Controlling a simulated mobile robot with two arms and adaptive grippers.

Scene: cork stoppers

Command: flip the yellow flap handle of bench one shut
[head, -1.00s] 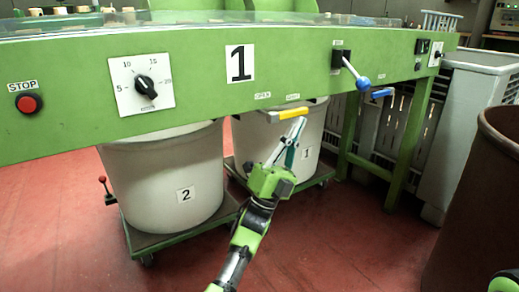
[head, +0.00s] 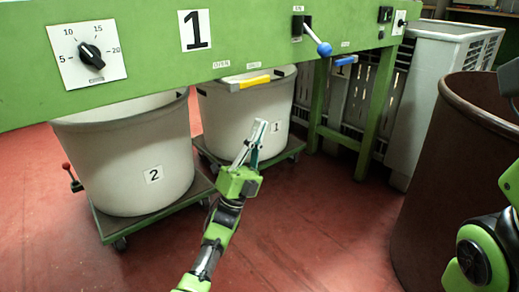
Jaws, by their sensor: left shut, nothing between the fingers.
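Bench one is the green bench (head: 140,45) with a large "1" plate on its front. Its yellow flap handle (head: 252,83) lies nearly level under the bench's lower edge, below the right one of two small white labels. The label print is too small to read with certainty. My left gripper (head: 262,124) is below the handle, apart from it, in front of the white bin (head: 225,115) marked 1. Its fingers are together, point up and hold nothing. My right arm shows at the right edge; its gripper is out of view.
A white bin (head: 120,150) marked 2 stands on a wheeled dolly at left. A blue-knobbed lever (head: 323,47) and a blue handle (head: 346,60) are right of the yellow handle. A brown barrel (head: 450,170) stands at right. The red floor between is clear.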

